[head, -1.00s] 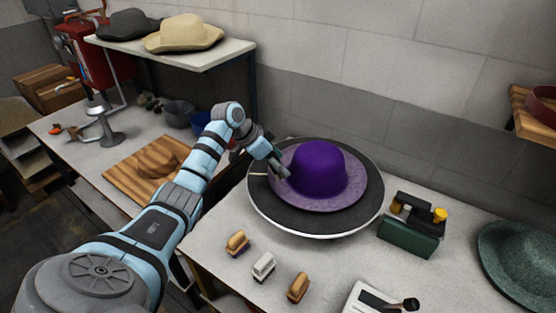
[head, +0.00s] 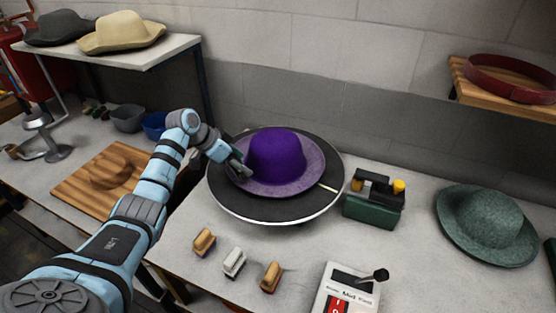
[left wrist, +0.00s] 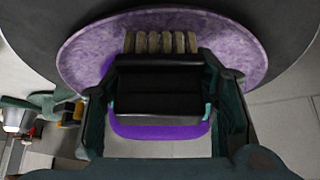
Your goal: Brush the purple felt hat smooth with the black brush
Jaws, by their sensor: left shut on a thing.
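The purple felt hat (head: 278,152) lies crown up on a round dark turntable (head: 265,209). Its crown is deep purple and its brim paler and mottled. My left gripper (head: 240,172) is over the left part of the brim, beside the crown. In the left wrist view it is shut on the black brush (left wrist: 160,88), whose pale bristles (left wrist: 160,42) lie over the mottled brim (left wrist: 95,50). I cannot tell whether the bristles press on the felt. In the head view the brush is mostly hidden by the gripper. My right gripper is not in view.
Three small brushes (head: 233,262) lie along the table's front. A control box (head: 348,292) with a lever is at front centre. A green box (head: 371,210) stands right of the turntable, then a green hat (head: 488,226). A wooden board (head: 98,178) lies at left.

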